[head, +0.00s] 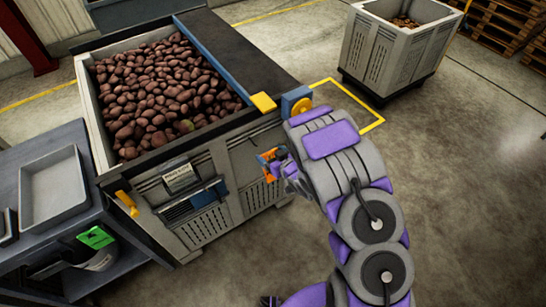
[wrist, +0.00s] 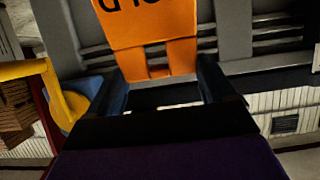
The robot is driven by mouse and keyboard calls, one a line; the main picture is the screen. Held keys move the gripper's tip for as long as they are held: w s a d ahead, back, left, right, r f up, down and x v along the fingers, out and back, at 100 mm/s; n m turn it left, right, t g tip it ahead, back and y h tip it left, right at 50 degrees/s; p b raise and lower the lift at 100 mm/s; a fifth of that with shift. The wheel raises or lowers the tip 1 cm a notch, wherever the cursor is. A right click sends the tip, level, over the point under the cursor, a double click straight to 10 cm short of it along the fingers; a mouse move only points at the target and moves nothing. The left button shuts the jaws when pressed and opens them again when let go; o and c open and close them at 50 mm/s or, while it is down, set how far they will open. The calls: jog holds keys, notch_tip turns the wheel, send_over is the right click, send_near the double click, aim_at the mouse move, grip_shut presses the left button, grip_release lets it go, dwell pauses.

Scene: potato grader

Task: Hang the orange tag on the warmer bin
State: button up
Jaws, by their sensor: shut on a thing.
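My gripper (head: 276,163) is shut on the orange tag (head: 268,160), at the right part of the near side of a large grey bin (head: 225,172). The bin is heaped with reddish-brown potatoes. In the wrist view the orange tag (wrist: 155,38) with black lettering stands between my gripper's fingers (wrist: 165,85), in front of a grey slatted surface. I cannot tell whether the tag touches the bin. A second grey bin (head: 385,55) at the back right holds a few potatoes. Nothing readable shows which bin is the warmer one.
A dark table (head: 45,150) at left carries a grey tray (head: 55,187). A white label (head: 180,178) is on the near bin's front. Pallets (head: 515,25) stand at the back right. The floor at right is clear.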

jog(key=w+a, duration=0.3)
jog(key=shift+w+a+f+b, duration=0.2)
jog(key=shift+w+f+b, duration=0.05)
jog(key=shift+w+b, duration=0.15)
jog(key=shift+w+a, duration=0.3)
jog(key=shift+a, duration=0.55)
jog(key=shift+c, duration=0.5)
jog(key=shift+w+a, duration=0.1)
jog(key=shift+a, duration=0.05)
jog(key=shift+w, duration=0.2)
jog(key=shift+c, duration=0.8)
jog(key=shift+w+a+f, duration=0.1)
jog(key=shift+w+f, duration=0.15)
jog(key=shift+w, duration=0.25)
jog(key=shift+w+a+f, duration=0.25)
jog(key=shift+w+a, duration=0.1)
jog(key=shift+s+d+f, duration=0.1)
jog(key=shift+f, duration=0.05)
